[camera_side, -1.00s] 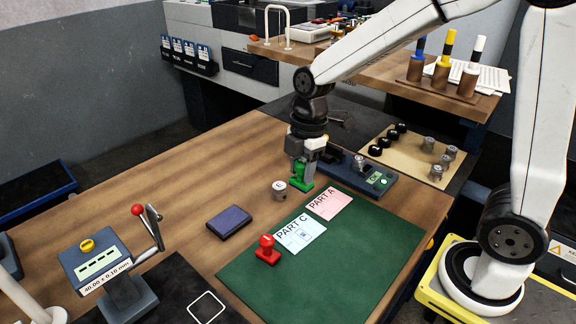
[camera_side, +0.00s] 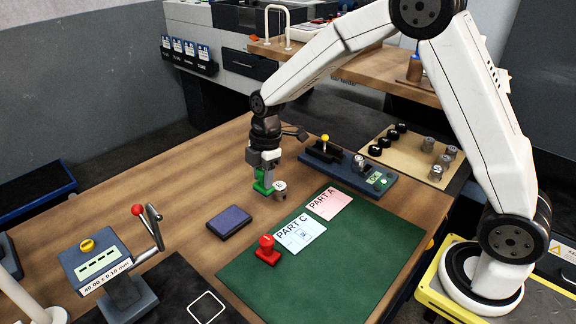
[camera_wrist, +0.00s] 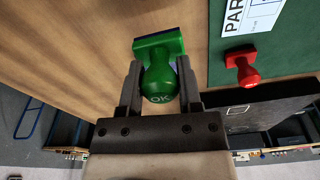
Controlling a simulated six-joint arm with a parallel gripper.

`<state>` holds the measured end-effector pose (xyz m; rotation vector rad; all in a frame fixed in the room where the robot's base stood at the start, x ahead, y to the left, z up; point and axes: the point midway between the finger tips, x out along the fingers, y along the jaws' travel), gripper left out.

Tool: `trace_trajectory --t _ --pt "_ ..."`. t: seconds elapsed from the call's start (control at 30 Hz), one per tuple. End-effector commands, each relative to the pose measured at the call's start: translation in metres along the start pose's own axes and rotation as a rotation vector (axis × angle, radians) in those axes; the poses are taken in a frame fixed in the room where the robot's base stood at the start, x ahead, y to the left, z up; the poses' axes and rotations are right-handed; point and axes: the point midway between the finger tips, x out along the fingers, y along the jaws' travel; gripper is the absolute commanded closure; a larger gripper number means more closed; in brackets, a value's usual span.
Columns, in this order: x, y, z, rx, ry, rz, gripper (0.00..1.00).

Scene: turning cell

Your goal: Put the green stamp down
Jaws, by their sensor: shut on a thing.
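The green stamp (camera_side: 262,187) has a round knob marked OK and a flat rectangular base. My gripper (camera_side: 264,168) is shut on its knob. In the wrist view the stamp (camera_wrist: 160,78) sits between the two fingers (camera_wrist: 160,88), base pointing away from the wrist. In the side view its base is low over the bare wood, just left of a metal cylinder part (camera_side: 280,190). I cannot tell whether the base touches the table.
A dark blue ink pad (camera_side: 229,222) lies in front. The red stamp (camera_side: 267,249) stands on the green mat (camera_side: 340,272) by the PART C card (camera_side: 300,234) and PART A card (camera_side: 329,203). Bare wood is free to the left.

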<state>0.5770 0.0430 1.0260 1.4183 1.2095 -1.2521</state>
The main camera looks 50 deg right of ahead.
Motion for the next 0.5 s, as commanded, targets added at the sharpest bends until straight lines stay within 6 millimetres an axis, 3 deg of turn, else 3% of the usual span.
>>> trace_trajectory --t 0.2,0.5 --pt "0.016 0.013 -0.001 0.0 0.0 0.0 0.93" --pt "0.02 0.016 -0.002 0.0 0.0 0.001 0.93"
